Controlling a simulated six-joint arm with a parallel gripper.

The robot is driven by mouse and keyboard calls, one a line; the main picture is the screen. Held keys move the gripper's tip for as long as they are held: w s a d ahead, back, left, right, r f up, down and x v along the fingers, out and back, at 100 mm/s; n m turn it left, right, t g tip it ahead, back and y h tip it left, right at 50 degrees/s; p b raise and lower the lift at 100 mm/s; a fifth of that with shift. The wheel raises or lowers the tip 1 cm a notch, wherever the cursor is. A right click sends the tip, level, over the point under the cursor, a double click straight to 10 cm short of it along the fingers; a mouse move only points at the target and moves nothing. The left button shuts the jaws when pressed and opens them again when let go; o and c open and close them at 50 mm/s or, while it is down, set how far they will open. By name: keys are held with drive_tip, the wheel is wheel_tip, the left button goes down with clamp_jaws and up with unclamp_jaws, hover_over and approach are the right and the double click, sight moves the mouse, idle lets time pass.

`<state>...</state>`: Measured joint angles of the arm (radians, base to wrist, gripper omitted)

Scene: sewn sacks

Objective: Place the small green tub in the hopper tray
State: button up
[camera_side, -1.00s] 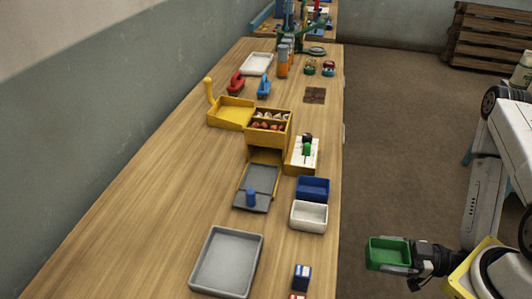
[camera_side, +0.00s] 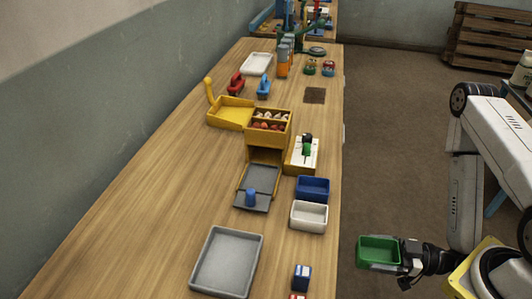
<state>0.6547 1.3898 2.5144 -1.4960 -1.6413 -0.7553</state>
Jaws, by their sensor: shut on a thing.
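The small green tub (camera_side: 378,251) is an open rectangular box at the lower right, in the air off the table's right edge. My gripper (camera_side: 402,256) is shut on its right side and holds it roughly level. The tub looks empty. A yellow hopper (camera_side: 266,139) with red and white pieces in its top stands mid-table. A grey tray (camera_side: 262,179) slopes out in front of it, with a blue knob (camera_side: 250,197) at its near end. I take this as the hopper tray. The gripper's fingertips are partly hidden by the tub.
A blue tub (camera_side: 313,188) and a white tub (camera_side: 309,215) stand by the table's right edge. A large grey tray (camera_side: 227,262) lies in front. A yellow scoop-like tray (camera_side: 230,112) sits left of the hopper. The table's left side is clear.

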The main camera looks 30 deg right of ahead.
approach(304, 253)
drive_tip(key=shift+w+a+r, duration=2)
drive_tip(key=shift+w+a, duration=0.1)
drive_tip(key=shift+a, duration=0.1)
drive_tip(key=shift+a, duration=0.15)
drive_tip(key=x, duration=0.3)
drive_tip(key=shift+w+a+r, duration=0.1)
drive_tip(key=shift+w+a, duration=0.05)
drive_tip(key=shift+w, duration=0.05)
drive_tip(key=shift+f, duration=0.6)
drive_tip(key=o, duration=0.9)
drive_tip(key=shift+f, duration=0.1)
drive_tip(key=shift+f, duration=0.1)
drive_tip(key=shift+v, duration=3.9)
